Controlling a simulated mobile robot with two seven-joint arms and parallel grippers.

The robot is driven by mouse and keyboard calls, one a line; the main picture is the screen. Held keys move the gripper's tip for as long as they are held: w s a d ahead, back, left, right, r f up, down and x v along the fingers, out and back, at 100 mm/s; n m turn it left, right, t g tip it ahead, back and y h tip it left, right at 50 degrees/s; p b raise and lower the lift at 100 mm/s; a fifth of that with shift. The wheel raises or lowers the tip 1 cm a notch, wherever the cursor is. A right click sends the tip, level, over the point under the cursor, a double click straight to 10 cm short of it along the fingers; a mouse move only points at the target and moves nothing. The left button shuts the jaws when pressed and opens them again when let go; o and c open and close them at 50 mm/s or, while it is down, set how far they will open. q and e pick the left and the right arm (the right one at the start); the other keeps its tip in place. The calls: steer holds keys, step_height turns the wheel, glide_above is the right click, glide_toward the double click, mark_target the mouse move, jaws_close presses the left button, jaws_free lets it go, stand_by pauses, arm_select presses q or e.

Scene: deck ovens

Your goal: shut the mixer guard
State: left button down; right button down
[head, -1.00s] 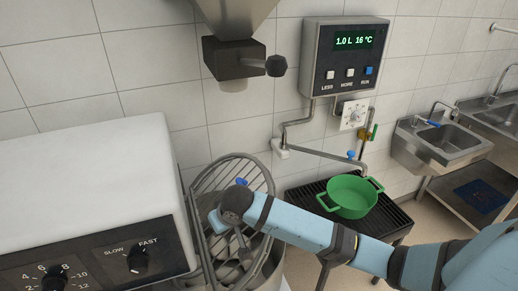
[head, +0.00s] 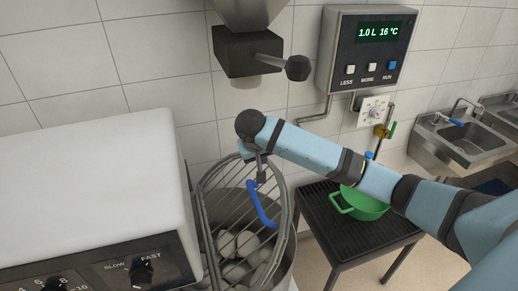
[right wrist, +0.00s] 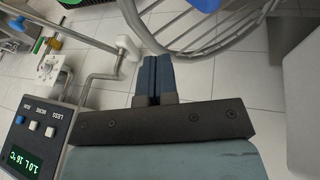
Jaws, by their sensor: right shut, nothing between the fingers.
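The mixer guard (head: 207,215), a grey wire cage with a curved rim, stands tilted up over the bowl (head: 283,272) in the head view. A blue handle (head: 262,207) is on it. Several pale round lumps (head: 240,246) lie in the bowl. My right gripper (head: 261,172) is at the guard's upper part, just above the handle; I cannot tell whether it touches. In the right wrist view its fingers (right wrist: 155,80) are shut with nothing between them, and the guard's bars (right wrist: 215,35) pass beyond them. My left gripper is out of view.
The white mixer housing (head: 85,190) with dials stands at left. A dark spout block (head: 250,52) hangs above the guard. A water panel (head: 370,50) is on the wall.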

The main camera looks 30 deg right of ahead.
mark_target(272, 170)
steer(key=d+f, duration=0.1)
steer(key=d+f+p, duration=0.1)
steer(key=f, duration=0.1)
steer(key=shift+d+f, duration=0.25)
steer(key=shift+f, duration=0.05)
steer(key=shift+d+f, duration=0.25)
steer(key=shift+s+d+f, duration=0.1)
steer(key=shift+d+f, duration=0.15)
steer(key=shift+f, duration=0.1)
